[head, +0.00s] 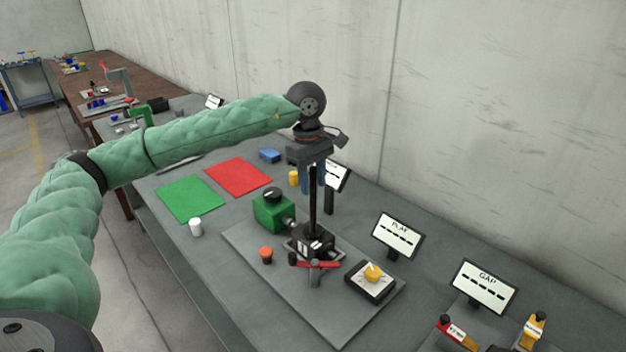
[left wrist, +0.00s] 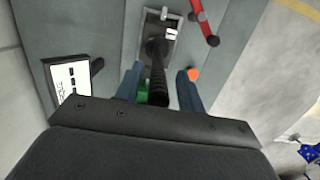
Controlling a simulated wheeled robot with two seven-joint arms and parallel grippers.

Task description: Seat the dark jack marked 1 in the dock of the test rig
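The dark jack (head: 316,242) stands upright on the grey plate of the test rig (head: 290,290), its base within the metal dock frame. Its small pale label is too small to read. A red lever (head: 325,265) lies across the front of the dock and also shows in the left wrist view (left wrist: 205,28). My left gripper (head: 313,188) points down over the jack. Its blue fingers stand apart on both sides of the black screw (left wrist: 157,75), with gaps visible. Whether the base is fully down in the dock is unclear. My right gripper is not in view.
On the rig plate are a green block with a black knob (head: 272,212), an orange button (head: 266,254) and a yellow knob on a box (head: 372,274). A white cylinder (head: 195,227) stands at left. Green (head: 190,198) and red (head: 238,176) mats lie clear. Display signs (head: 398,236) stand behind.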

